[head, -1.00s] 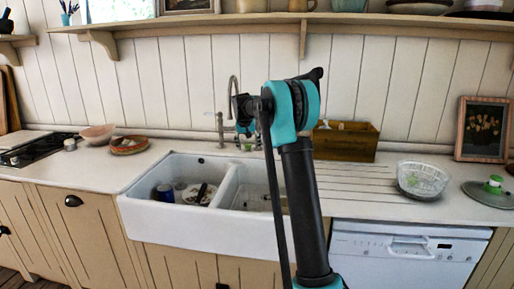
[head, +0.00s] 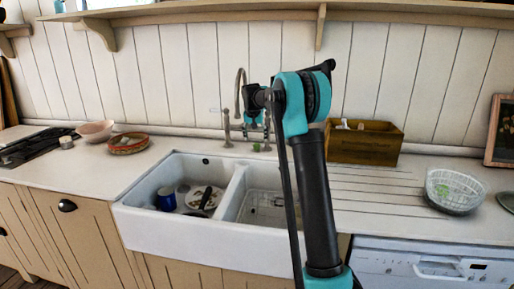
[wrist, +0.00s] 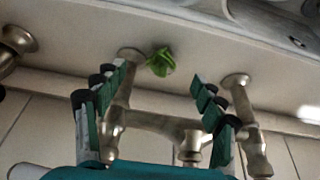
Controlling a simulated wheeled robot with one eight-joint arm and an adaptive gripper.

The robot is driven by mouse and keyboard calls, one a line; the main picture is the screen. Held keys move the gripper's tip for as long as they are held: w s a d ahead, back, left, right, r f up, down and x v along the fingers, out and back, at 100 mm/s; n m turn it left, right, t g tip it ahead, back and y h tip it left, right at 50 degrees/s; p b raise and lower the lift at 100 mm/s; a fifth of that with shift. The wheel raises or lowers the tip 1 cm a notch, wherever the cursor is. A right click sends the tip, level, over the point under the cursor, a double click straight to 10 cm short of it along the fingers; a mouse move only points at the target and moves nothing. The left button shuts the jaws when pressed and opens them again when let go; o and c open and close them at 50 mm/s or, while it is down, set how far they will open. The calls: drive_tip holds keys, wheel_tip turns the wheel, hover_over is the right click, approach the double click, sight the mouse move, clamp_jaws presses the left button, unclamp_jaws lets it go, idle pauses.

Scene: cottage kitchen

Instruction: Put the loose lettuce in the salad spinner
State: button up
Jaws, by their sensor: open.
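A small piece of green lettuce (head: 256,147) lies on the counter behind the sink, by the tap base. It also shows in the wrist view (wrist: 160,62), beyond my fingertips. My gripper (wrist: 156,88) is open and empty, its two fingers spread with the tap (wrist: 185,128) behind them. In the head view my gripper (head: 256,127) hangs above the lettuce, partly hidden by my arm. The salad spinner bowl (head: 453,203), clear and ribbed, stands open on the counter at the right, with something green inside. Its likely lid (head: 507,202) is cut off at the right edge.
The white double sink (head: 200,235) holds a blue mug (head: 166,197) and dishes. A wooden box (head: 365,144) stands against the wall right of the tap. A shelf (head: 250,13) runs above. The grooved drainer (head: 375,195) is clear.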

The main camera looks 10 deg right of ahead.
sight(256, 144)
drive_tip(key=x, duration=0.6)
drive_tip(key=shift+w+f, duration=0.2)
drive_tip(key=shift+w, duration=0.1)
drive_tip(key=shift+c, duration=0.4)
drive_tip(key=c, duration=0.7)
